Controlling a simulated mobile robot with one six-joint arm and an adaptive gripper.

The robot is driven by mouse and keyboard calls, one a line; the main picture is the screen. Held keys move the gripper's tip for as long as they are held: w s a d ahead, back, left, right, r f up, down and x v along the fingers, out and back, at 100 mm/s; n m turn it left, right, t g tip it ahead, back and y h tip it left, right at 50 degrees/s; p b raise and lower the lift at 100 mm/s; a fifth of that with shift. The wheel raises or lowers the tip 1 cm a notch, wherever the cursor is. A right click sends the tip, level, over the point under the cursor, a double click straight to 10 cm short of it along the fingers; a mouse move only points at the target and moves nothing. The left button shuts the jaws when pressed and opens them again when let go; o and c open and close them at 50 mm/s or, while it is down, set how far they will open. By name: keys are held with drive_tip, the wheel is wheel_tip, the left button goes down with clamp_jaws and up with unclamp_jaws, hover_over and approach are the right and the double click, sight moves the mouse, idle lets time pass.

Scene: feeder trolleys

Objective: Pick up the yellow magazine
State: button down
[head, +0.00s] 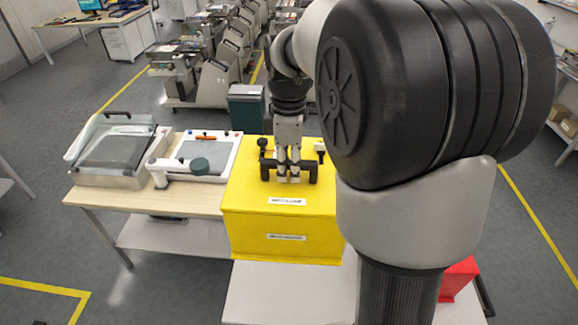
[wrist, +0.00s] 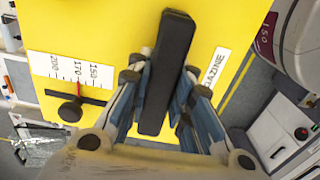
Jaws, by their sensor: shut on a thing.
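The yellow magazine (head: 283,222) is a box with a black handle (head: 267,172) on its top and white labels on its top and front. In the head view it is in the middle, at the right end of the wooden table. My gripper (head: 288,178) points down from above and is shut on the handle. In the wrist view the black handle (wrist: 167,70) runs between the two fingers (wrist: 160,108), with the yellow top (wrist: 120,25) behind it. A scale with a red pointer (wrist: 77,84) shows on that top. I cannot tell whether the magazine touches the surface below.
A tray device with a grey pad (head: 206,150) and a clear-lidded metal box (head: 112,150) stand on the table (head: 105,203) to the left. A white surface (head: 262,292) lies in front below. A red box (head: 458,276) is at the right, partly hidden by my arm. Feeder trolleys (head: 215,80) stand behind.

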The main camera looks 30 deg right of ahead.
idle(0.3)
drive_tip(key=shift+s+a+b, duration=0.25)
drive_tip(key=shift+s+b, duration=0.15)
drive_tip(key=shift+s, duration=0.55)
drive_tip(key=shift+s+a+b, duration=0.3)
drive_tip(key=shift+s+b, duration=0.05)
drive_tip(key=shift+s, duration=0.65)
drive_tip(key=shift+s+a+b, duration=0.25)
drive_tip(key=shift+s+b, duration=0.15)
drive_tip(key=shift+s, duration=0.55)
drive_tip(key=s+a+b, duration=0.1)
drive_tip(key=s+a, duration=0.1)
drive_tip(key=s, duration=0.6)
drive_tip(key=shift+s+a, duration=0.25)
drive_tip(key=shift+s, duration=0.05)
